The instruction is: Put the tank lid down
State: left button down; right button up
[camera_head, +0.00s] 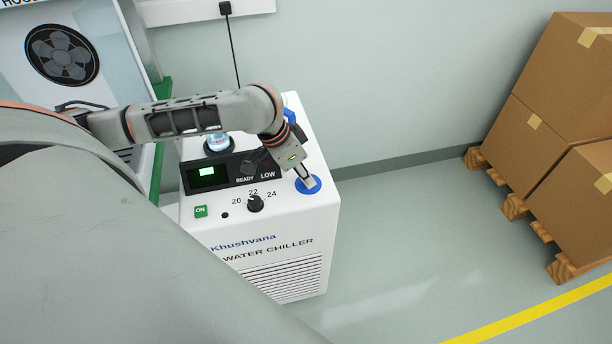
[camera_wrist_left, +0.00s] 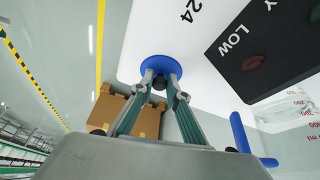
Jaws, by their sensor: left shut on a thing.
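The tank lid (camera_head: 314,187) is a round blue disc at the right front corner of the white water chiller's top (camera_head: 306,150). My left gripper (camera_head: 306,181) reaches down over it from the upper left and is shut on its knob. In the left wrist view, the blue lid (camera_wrist_left: 161,62) sits just beyond the fingertips (camera_wrist_left: 160,82), with the dark knob between them. I cannot tell whether the lid's underside touches the chiller top. My right gripper is not in view.
A clear vessel (camera_head: 218,142) and a blue pipe (camera_head: 289,113) are behind. Cartons (camera_head: 545,125) stand on pallets at right; the floor between is clear.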

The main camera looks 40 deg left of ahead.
pick_arm(q)
jog(key=shift+r, duration=0.1)
jog(key=c, duration=2)
grip_release()
jog(key=shift+o, duration=0.2)
jog(key=p+v, duration=0.3)
jog(key=v, duration=0.9)
jog(key=shift+p, duration=0.3)
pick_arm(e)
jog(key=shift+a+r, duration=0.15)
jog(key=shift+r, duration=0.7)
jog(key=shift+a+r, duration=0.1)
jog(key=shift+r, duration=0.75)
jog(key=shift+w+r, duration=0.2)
pick_arm(q)
jog(key=shift+s, duration=0.1)
